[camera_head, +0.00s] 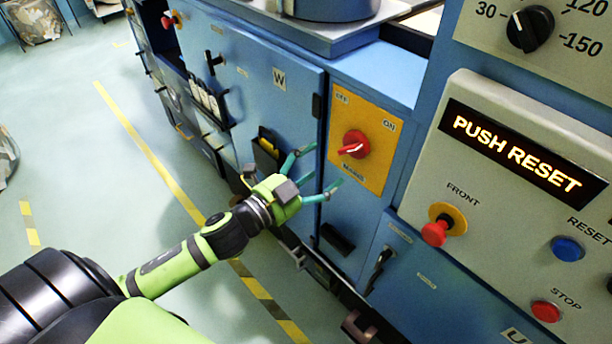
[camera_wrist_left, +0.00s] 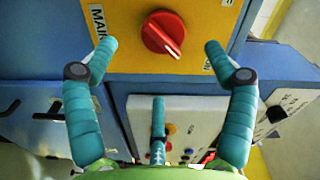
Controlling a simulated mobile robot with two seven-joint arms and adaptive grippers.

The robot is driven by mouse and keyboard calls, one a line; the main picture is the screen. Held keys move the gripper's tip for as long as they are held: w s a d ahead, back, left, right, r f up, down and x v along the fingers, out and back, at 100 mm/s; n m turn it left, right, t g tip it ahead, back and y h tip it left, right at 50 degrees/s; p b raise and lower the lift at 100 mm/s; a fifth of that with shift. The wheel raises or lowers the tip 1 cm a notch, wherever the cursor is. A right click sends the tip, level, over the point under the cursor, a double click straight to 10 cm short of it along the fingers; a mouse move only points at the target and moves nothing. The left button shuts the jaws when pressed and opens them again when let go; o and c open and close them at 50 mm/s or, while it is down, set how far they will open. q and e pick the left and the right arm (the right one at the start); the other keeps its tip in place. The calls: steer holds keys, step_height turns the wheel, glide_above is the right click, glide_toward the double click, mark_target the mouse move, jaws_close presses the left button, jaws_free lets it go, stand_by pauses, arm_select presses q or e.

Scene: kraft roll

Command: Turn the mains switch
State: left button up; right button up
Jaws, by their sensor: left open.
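The mains switch (camera_head: 355,144) is a red rotary knob on a yellow plate (camera_head: 377,117) on the blue cabinet front. The plate is marked OFF at upper left and ON at upper right. The knob's white mark points left in the head view. In the left wrist view the knob (camera_wrist_left: 163,33) lies ahead between the fingertips, its white mark toward the lower right. My left gripper (camera_head: 325,167) is open, just left of and below the knob. Its fingers (camera_wrist_left: 160,55) show no contact with the knob. My right gripper is not in view.
A grey panel (camera_head: 480,250) at the right has a lit PUSH RESET display (camera_head: 515,154), a red FRONT button (camera_head: 435,231), a blue RESET button (camera_head: 567,248) and a red STOP button (camera_head: 546,311). Open floor with a yellow line (camera_head: 150,150) lies left of the cabinets.

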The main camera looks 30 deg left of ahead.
arm_select(q)
steer(key=v, duration=0.3)
stand_by(0.5)
